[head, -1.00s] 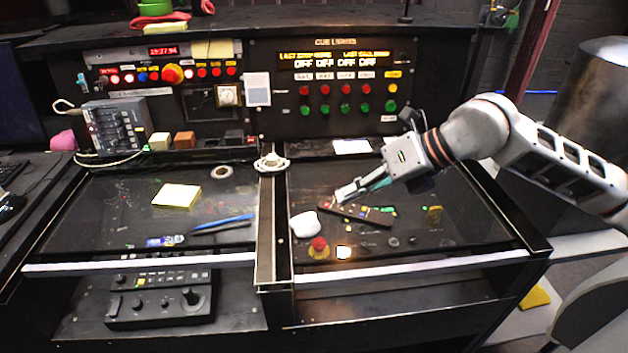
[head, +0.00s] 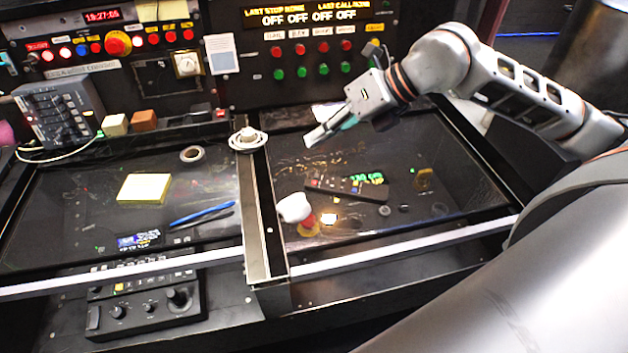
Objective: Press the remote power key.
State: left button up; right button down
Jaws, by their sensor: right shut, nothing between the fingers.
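The remote (head: 346,189) is a dark slim bar with small coloured keys, lying on the right-hand desk panel. A small red key (head: 315,183) shows at its left end. My right gripper (head: 311,139) is shut and empty, in the air above and behind the remote, its fingertips pointing down-left. A clear gap shows between the fingertips and the remote in the picture. My left gripper is not in view.
A white rounded object (head: 294,207) and a red-topped button (head: 310,224) lie just left of the remote. A white round item (head: 248,139) sits on the central divider. Yellow notes (head: 144,188) and a blue pen (head: 203,214) lie on the left panel.

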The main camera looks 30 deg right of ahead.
jog(key=b, duration=0.4)
send_over(314, 183)
jog(key=f, duration=0.5)
jog(key=d+f, duration=0.1)
jog(key=f, duration=0.1)
jog(key=shift+s+f, duration=0.1)
jog(key=shift+f, duration=0.25)
jog(key=shift+a+f+b, duration=0.1)
jog(key=shift+f+b, duration=0.25)
jog(key=shift+b, duration=0.15)
jog(key=shift+f, duration=0.2)
jog(key=shift+r, duration=0.1)
